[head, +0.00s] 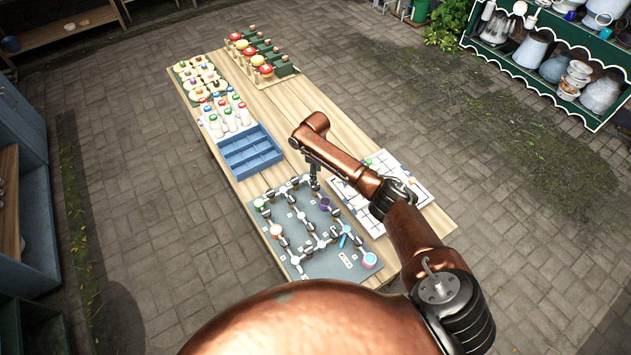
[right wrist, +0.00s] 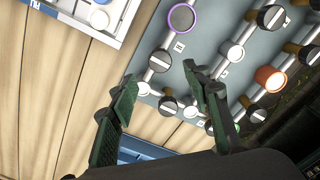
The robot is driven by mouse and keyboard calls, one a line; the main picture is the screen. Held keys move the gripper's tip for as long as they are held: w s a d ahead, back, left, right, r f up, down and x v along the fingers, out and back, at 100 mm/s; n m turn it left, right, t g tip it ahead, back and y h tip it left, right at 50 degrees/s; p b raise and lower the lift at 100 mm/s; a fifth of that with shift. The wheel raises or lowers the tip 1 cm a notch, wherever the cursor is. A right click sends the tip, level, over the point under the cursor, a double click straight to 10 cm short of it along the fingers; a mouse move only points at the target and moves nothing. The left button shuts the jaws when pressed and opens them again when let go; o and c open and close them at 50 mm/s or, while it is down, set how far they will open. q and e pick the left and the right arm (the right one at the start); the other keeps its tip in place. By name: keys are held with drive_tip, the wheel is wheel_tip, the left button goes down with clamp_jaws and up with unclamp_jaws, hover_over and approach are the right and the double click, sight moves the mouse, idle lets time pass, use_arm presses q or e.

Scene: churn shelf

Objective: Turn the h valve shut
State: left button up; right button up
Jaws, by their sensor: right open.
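The grey valve board (head: 322,267) lies on the near end of the wooden table, with white pipes and several black knobs that each carry a pale bar. My right gripper (head: 315,184) is over the board's far edge. In the right wrist view the right gripper (right wrist: 159,75) is open and empty, its dark green fingers spread. One black knob (right wrist: 160,61) shows just beyond the gap between the fingertips, apart from them. A small white label (right wrist: 179,46) is near it, too small to read surely, so I cannot tell which valve is h. My left gripper is out of view.
A purple ring (right wrist: 182,18) and an orange cap (right wrist: 269,78) sit on the board. A white gridded tray (head: 405,172) lies right of it and a blue compartment tray (head: 250,152) behind it. Bottles (head: 228,115) stand farther back. Bare wood (head: 275,105) lies along the table's middle.

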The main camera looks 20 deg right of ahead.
wheel_tip(320, 180, up, 5)
drive_tip(key=shift+r, duration=0.1)
drive_tip(key=shift+a, duration=0.15)
idle(0.5)
